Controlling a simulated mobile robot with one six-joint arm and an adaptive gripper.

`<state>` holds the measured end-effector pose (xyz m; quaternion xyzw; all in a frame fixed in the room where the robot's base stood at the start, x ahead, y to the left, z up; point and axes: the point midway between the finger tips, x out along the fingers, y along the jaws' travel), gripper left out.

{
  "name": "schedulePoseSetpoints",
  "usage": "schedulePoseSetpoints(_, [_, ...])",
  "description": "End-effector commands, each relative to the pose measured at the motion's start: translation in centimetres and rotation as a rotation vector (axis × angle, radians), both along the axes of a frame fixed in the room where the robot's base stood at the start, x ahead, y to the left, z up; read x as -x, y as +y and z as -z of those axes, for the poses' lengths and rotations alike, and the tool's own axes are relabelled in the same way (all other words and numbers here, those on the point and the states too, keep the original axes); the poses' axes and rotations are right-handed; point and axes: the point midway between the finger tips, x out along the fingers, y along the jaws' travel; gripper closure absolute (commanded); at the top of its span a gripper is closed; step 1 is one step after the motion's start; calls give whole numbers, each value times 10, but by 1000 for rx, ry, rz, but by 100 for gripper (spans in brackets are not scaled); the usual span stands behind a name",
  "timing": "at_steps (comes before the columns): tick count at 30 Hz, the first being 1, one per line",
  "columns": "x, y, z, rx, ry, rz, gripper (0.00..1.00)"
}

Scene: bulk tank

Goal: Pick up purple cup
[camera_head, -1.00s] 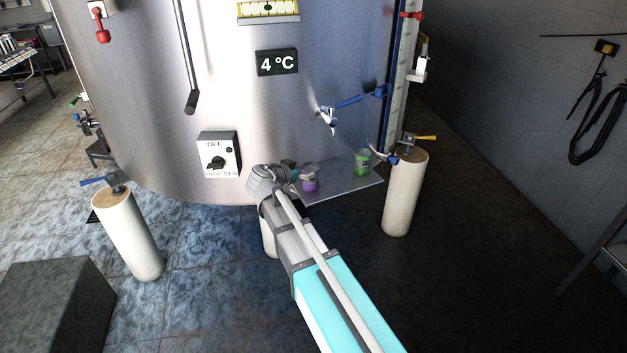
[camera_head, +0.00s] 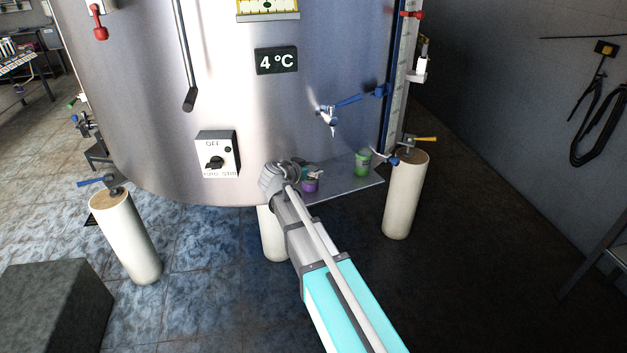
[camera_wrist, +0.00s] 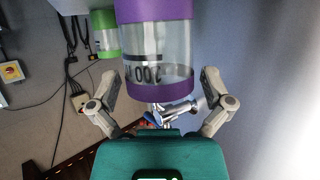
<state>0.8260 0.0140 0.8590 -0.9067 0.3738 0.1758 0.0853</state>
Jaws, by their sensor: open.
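The purple cup (camera_head: 310,185) stands on a small metal shelf (camera_head: 345,188) at the front of the steel tank, partly hidden by my wrist. In the wrist view the purple cup (camera_wrist: 157,50) is a clear cylinder with purple bands and dark markings, upside down in that picture. My gripper (camera_wrist: 157,90) is open, its two fingers spread to either side of the cup's near band. I cannot tell whether they touch it. In the head view my gripper (camera_head: 312,172) is at the cup, mostly hidden behind my wrist.
A green cup (camera_head: 362,162) stands on the shelf to the right of the purple one. A tap with a blue lever (camera_head: 328,116) sticks out of the tank above the shelf. A switch box (camera_head: 217,153) is on the tank to the left. Pale tank legs (camera_head: 405,195) stand below.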

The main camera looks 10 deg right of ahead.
Motion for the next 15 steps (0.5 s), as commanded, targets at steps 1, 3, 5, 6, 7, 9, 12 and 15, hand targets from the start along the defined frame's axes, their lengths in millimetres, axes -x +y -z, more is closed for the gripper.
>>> schedulePoseSetpoints(1, [0, 0, 0, 0, 0, 0, 0])
schedulePoseSetpoints(3, [0, 0, 0, 0, 0, 0, 0])
schedulePoseSetpoints(5, [0, 0, 0, 0, 0, 0, 0])
schedulePoseSetpoints(6, [0, 0, 0, 0, 0, 0, 0])
schedulePoseSetpoints(7, [0, 0, 0, 0, 0, 0, 4])
schedulePoseSetpoints(9, [0, 0, 0, 0, 0, 0, 17])
schedulePoseSetpoints(12, [0, 0, 0, 0, 0, 0, 35])
schedulePoseSetpoints(15, [0, 0, 0, 0, 0, 0, 54])
